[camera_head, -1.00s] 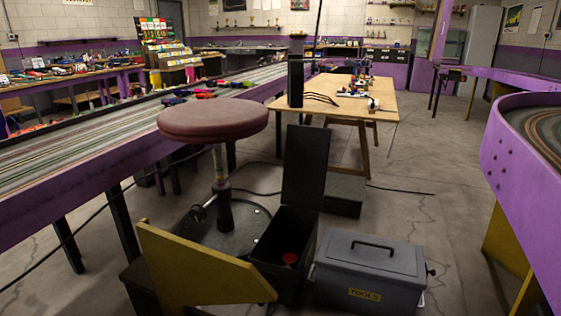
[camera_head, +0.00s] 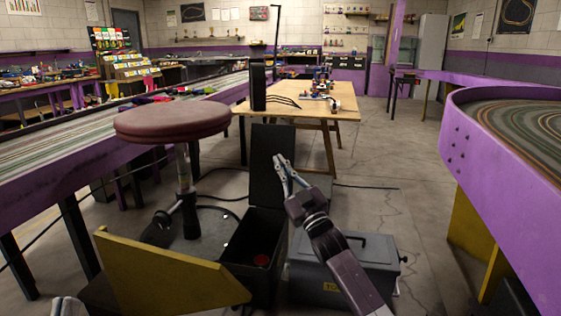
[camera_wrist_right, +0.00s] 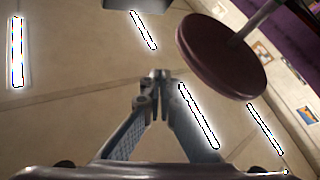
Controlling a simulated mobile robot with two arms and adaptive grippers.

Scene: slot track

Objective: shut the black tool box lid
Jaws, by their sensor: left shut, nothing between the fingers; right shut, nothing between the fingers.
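The black tool box (camera_head: 237,248) stands on the floor between the stool and a grey box. Its black lid (camera_head: 268,150) stands upright and open at the back, and a red thing (camera_head: 261,260) shows inside. My right gripper (camera_head: 280,160) is shut and empty, its tips overlapping the lid's right part in the head view; I cannot tell whether they touch it. Its shut fingers also show in the right wrist view (camera_wrist_right: 158,77). Only a small grey part of my left gripper (camera_head: 66,306) shows at the bottom left edge, shut and away from the box.
A grey tool box (camera_head: 375,250) stands right of the black one, partly hidden by my right arm. A stool with a red seat (camera_head: 172,121) and a yellow panel (camera_head: 165,280) are on the left.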

